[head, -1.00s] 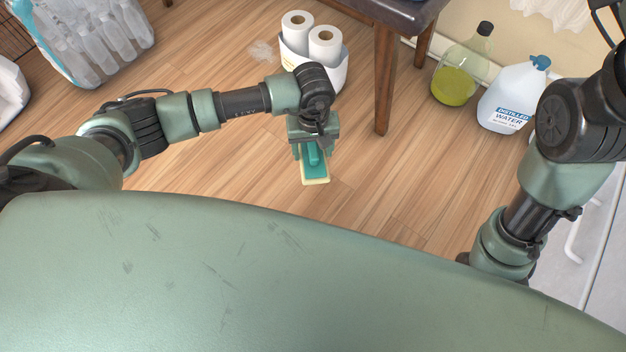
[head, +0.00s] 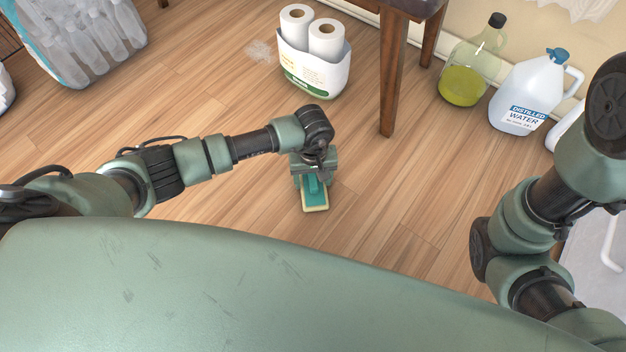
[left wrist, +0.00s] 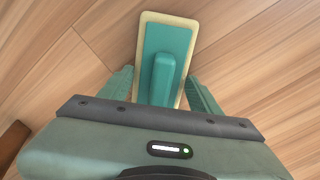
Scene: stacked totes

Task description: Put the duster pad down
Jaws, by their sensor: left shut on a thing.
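The duster pad (head: 315,197) is a teal block with a raised handle and a pale yellow underside layer. In the head view it is below my left gripper (head: 313,182), low over the wood floor; I cannot tell whether it touches the floor. In the left wrist view the pad (left wrist: 165,62) extends away from the gripper (left wrist: 163,85), with its raised handle between the two green fingers. My left gripper is shut on the pad's handle. My right arm shows at the right of the head view, but its gripper is out of view.
A white holder with two paper rolls (head: 314,68) stands on the floor, with a grey dust patch (head: 261,51) beside it. A wooden table leg (head: 393,75), a green-liquid bottle (head: 463,85) and a distilled water jug (head: 527,95) stand to the right. Bottled water (head: 80,40) is upper left. Open floor surrounds the pad.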

